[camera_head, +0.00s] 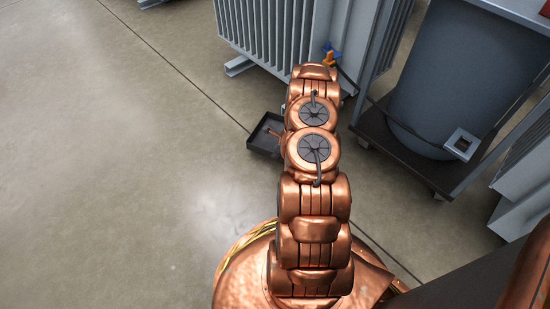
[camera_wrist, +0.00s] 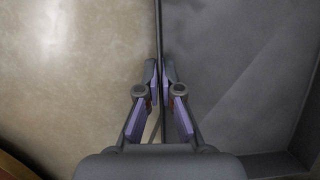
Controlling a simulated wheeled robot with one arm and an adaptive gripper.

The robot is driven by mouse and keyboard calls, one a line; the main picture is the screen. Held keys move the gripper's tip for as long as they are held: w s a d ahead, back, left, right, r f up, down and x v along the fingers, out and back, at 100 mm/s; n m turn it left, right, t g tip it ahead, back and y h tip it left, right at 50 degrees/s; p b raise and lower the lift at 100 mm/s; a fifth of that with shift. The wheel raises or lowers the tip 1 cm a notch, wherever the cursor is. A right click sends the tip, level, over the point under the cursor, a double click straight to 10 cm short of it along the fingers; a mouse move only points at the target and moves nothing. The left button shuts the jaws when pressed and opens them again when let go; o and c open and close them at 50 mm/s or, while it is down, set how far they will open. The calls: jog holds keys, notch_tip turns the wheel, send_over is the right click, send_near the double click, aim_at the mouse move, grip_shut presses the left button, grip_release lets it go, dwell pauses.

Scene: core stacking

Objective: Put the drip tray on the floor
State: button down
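The drip tray (camera_head: 265,134) is a dark, shallow, square tray with a raised rim, left of my arm's far end in the head view. My arm hides its right part. In the wrist view the tray (camera_wrist: 240,75) fills the right half, with its rim running up the middle. My gripper (camera_wrist: 160,72) has its two fingers close together, one on each side of that rim, pinching it. My gripper is hidden behind the arm in the head view. The tray looks level and low; I cannot tell whether it touches the floor.
A grey finned transformer (camera_head: 265,35) stands just beyond the tray, with a blue and orange valve (camera_head: 331,56). A large grey cylinder (camera_head: 440,85) stands on a dark wheeled base at right. The concrete floor (camera_head: 120,170) at left is clear.

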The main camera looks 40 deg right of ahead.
jog(key=shift+w+d, duration=0.15)
jog(key=shift+w, duration=0.4)
notch_tip(320, 180, down, 4)
jog(key=shift+r+b, duration=0.2)
jog(key=shift+b, duration=1)
jog(key=c, duration=1.3)
grip_release()
